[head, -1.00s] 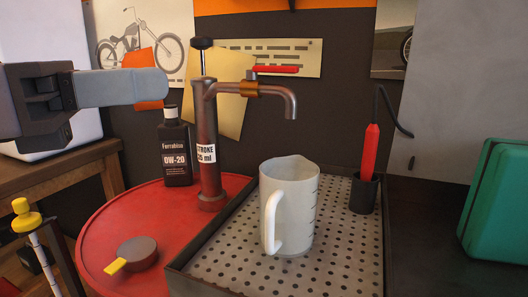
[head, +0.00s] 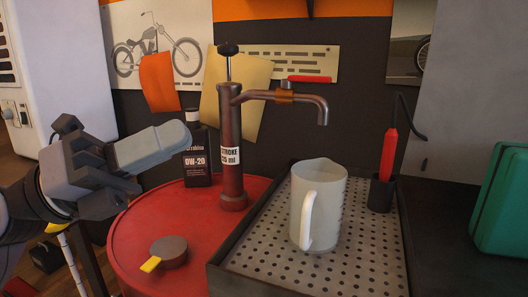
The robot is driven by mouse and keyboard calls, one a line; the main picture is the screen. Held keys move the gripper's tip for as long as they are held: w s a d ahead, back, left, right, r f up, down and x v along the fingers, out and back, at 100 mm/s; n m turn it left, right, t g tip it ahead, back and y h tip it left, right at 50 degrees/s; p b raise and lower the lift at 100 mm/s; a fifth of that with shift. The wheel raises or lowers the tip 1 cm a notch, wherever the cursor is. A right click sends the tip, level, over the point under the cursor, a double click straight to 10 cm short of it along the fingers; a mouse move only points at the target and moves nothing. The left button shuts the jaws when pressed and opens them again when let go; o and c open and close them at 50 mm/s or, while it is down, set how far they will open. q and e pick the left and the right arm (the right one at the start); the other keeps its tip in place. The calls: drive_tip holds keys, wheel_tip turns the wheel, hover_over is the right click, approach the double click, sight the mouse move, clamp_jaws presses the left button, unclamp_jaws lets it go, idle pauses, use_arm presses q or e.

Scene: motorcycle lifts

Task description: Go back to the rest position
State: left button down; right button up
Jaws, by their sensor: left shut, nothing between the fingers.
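My left gripper (head: 152,148) comes in from the left in the head view. It is shut and empty, in front of the black oil bottle (head: 197,170), partly hiding it. The pump (head: 231,150), with its spout (head: 320,108) and black top knob, stands upright on the red drum (head: 135,232), to the right of the fingers. A pale measuring jug (head: 325,205) stands upright on the perforated tray (head: 262,262), apart from the gripper. My right gripper is out of view.
A dark cap with a yellow tab (head: 170,252) lies on the drum. A red-handled tool (head: 388,155) stands in a black holder at the tray's right. A green case (head: 503,200) is at the far right. A white cabinet (head: 60,60) stands behind my left arm.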

use_arm(q)
drive_tip(key=w+a+f+n+t+y+p, duration=0.1)
drive_tip(key=w+a+f+n+t+y, duration=0.3)
drive_tip(key=f+n, duration=0.6)
drive_tip(key=w+a+f+n+t+y+p, duration=0.1)
drive_tip(key=a+f+n+t+y, duration=0.1)
drive_tip(key=f+n+t+y, duration=0.7)
drive_tip(key=w+a+f+n+t+y+p, duration=0.1)
drive_tip(key=w+a+f+n+y, duration=0.15)
drive_tip(key=f+n, duration=0.8)
drive_tip(key=s+f+n+g+y+p, duration=0.1)
drive_tip(key=s+f+n+g, duration=0.3)
drive_tip(key=s+f, duration=0.4)
drive_tip(key=s+a+f+n+g+y, duration=0.1)
drive_tip(key=s+f+n+g+y, duration=0.2)
drive_tip(key=s+f+n, duration=0.4)
wheel_tip(320, 180, down, 6)
drive_tip(key=s+g, duration=0.1)
drive_tip(key=s, duration=0.1)
drive_tip(key=shift+s+f+g+p, duration=0.25)
drive_tip(key=shift+s+g+p, duration=0.05)
drive_tip(key=shift+p, duration=0.05)
